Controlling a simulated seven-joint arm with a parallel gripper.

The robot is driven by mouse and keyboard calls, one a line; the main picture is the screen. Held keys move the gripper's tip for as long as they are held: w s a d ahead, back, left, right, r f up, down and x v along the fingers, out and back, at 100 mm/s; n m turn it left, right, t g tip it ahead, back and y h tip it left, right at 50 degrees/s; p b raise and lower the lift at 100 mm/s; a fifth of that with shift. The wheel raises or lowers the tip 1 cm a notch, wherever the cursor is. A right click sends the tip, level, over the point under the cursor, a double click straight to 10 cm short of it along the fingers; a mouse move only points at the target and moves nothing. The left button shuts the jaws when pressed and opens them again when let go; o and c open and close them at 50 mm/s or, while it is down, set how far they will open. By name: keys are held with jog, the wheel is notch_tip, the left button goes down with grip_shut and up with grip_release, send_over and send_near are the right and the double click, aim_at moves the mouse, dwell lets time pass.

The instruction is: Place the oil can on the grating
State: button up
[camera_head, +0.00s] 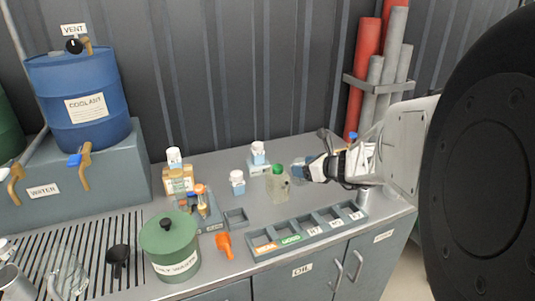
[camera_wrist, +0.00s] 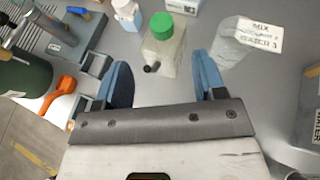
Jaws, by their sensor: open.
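A squat, clear-walled container with a green cap (camera_head: 279,183) stands upright on the grey counter. In the wrist view the green-capped container (camera_wrist: 165,52) shows a small black knob or spout low on its side. I cannot read a label on it and cannot be sure that it is the oil can. My gripper (camera_head: 305,168) is just right of it. In the wrist view my gripper (camera_wrist: 162,66) has its blue fingers apart, with the container beyond and between the tips and nothing held. The slotted grating (camera_head: 87,228) lies at the left of the counter.
A lidded green pot (camera_head: 172,246) stands beside the grating's right side. A black ladle-like item (camera_head: 118,256) and clear jug (camera_head: 68,276) occupy the grating's front. A labelled compartment tray (camera_head: 305,232) lies at the front. A clear labelled container (camera_wrist: 236,40) is close to my right finger.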

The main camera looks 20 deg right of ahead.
dwell(0.4)
jog(key=s+a+r+n+g, duration=0.3)
jog(key=s+a+n, duration=0.2)
jog(key=a+n, duration=0.3)
jog(key=s+a+r+n+g, duration=0.35)
jog(key=s+a+n, duration=0.2)
jog(key=a, duration=0.35)
jog(key=s+a+r+n+g+h, duration=0.1)
jog(key=s+a+n+h, duration=0.1)
jog(key=s+n, duration=0.6)
jog(key=s+a+r+n+g+h, duration=0.1)
jog(key=s+a+n+g+h, duration=0.1)
jog(key=s+n, duration=0.7)
jog(key=shift+s+a+r+h, duration=0.4)
jog(key=shift+s+a+h, duration=0.15)
jog(key=shift+s+h, duration=0.35)
jog(key=shift+o, duration=0.2)
jog(key=shift+s+n, duration=0.1)
jog(key=shift+n, duration=0.15)
jog(key=o, duration=0.6)
jog(key=shift+o, duration=0.2)
